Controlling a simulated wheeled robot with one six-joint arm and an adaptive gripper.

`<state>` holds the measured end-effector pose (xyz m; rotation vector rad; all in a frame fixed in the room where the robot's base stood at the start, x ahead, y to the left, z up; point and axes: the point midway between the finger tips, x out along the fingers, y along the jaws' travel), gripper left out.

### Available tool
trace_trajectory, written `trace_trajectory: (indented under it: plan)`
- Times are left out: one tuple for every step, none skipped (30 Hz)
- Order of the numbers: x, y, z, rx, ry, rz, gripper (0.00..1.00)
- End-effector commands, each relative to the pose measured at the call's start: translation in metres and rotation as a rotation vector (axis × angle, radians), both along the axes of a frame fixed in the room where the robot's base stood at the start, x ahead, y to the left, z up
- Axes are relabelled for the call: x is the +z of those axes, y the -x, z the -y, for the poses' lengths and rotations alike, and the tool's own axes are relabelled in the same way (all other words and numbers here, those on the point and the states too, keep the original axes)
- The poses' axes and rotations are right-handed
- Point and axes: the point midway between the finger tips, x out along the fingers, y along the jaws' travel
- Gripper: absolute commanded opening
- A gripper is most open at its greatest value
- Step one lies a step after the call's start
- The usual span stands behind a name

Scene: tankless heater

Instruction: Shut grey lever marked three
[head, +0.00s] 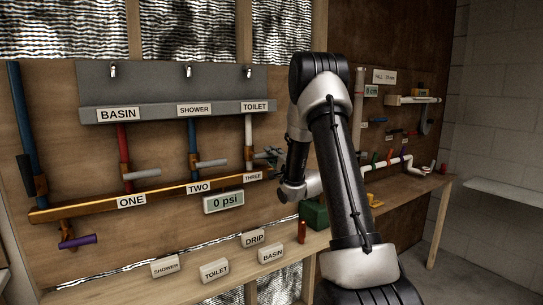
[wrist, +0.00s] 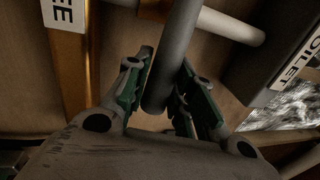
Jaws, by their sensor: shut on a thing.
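The grey lever marked three (wrist: 172,62) is a rounded grey bar in the wrist view, with its free end between my fingers. My gripper (wrist: 168,82) is shut on it, with green-padded fingers on either side. In the head view my gripper (head: 272,156) is at the valve below the TOILET sign, just above the THREE label (head: 253,177). There the lever is mostly hidden by the fingers. The white pipe (head: 249,130) rises from this valve and also shows in the wrist view (wrist: 232,25).
Grey levers at ONE (head: 143,175) and TWO (head: 212,162) stick out rightward, left of my gripper. A purple handle (head: 79,241) hangs lower left. The gauge (head: 223,202) reads 0 psi. Loose label blocks and a green box (head: 314,215) are on the bench below.

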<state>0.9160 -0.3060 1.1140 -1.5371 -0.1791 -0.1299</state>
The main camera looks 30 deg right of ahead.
Motion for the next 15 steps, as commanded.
trace_trajectory:
  plan:
    - [-0.0021,0.0006,0.0008,-0.002,-0.004,-0.004,0.0]
    - [-0.0022,0.0006,0.0008,-0.002,-0.004,-0.004,0.0]
    - [-0.0022,0.0007,0.0008,-0.002,-0.004,-0.004,0.0]
    - [-0.0023,0.0006,0.0008,-0.002,-0.004,-0.005,0.0]
    - [-0.0023,0.0006,0.0008,-0.002,-0.004,-0.005,0.0]
    - [-0.0024,0.0006,0.0008,-0.002,-0.004,-0.005,0.0]
    - [-0.0024,0.0006,0.0008,-0.002,-0.004,-0.005,0.28]
    - [-0.0025,0.0007,0.0008,-0.002,-0.004,-0.005,0.33]
    - [-0.0025,0.0006,0.0008,-0.002,-0.003,-0.005,0.41]
    - [-0.0023,0.0006,0.0007,-0.002,-0.003,-0.005,0.46]
    - [-0.0022,0.0006,0.0007,-0.001,-0.003,-0.005,0.47]
    - [-0.002,0.0005,0.0006,-0.001,-0.002,-0.004,0.47]
    - [-0.0017,0.0005,0.0005,-0.001,-0.002,-0.004,0.47]
    - [-0.0016,0.0004,0.0005,-0.001,-0.002,-0.004,0.47]
    - [-0.0015,0.0004,0.0004,-0.001,-0.002,-0.003,0.47]
